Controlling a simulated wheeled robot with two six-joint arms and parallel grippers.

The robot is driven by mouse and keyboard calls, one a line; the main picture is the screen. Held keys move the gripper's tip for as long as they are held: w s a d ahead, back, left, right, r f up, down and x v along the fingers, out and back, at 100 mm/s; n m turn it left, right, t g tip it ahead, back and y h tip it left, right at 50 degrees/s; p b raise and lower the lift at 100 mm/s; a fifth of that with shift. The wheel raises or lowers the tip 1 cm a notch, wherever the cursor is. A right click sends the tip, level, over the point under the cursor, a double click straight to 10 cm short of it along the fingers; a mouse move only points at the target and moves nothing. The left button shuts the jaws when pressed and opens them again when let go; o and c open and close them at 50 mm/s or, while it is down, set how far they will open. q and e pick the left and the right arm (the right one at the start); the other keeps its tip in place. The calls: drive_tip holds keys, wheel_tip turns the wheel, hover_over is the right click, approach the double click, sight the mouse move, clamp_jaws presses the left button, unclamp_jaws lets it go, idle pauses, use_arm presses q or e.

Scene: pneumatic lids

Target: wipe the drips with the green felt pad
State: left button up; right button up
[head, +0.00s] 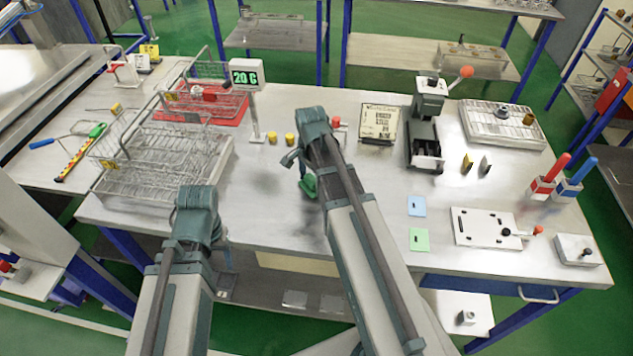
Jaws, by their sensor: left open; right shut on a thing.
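My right arm reaches over the middle of the steel bench. My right gripper (304,174) points down and is shut on the green felt pad (308,188), just above or on the bench top; I cannot tell whether it touches. My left arm ends at the front left of the bench, with the open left gripper (197,203) low by the front edge, its fingertips hidden behind its wrist. Dark blurry patches show on the bench left of the pad; I cannot tell drips from shadows or reflections there.
Wire baskets (165,160) stand at left, near a display (245,75) on a post. Blue (416,206) and light green (419,239) squares and a white plate (485,228) lie right.

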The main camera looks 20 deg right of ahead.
wheel_tip(320, 180, up, 6)
drive_tip(key=p, duration=0.6)
idle(0.4)
wheel_tip(320, 180, up, 3)
drive_tip(key=p, duration=0.3)
drive_tip(key=shift+r, duration=0.1)
idle(0.3)
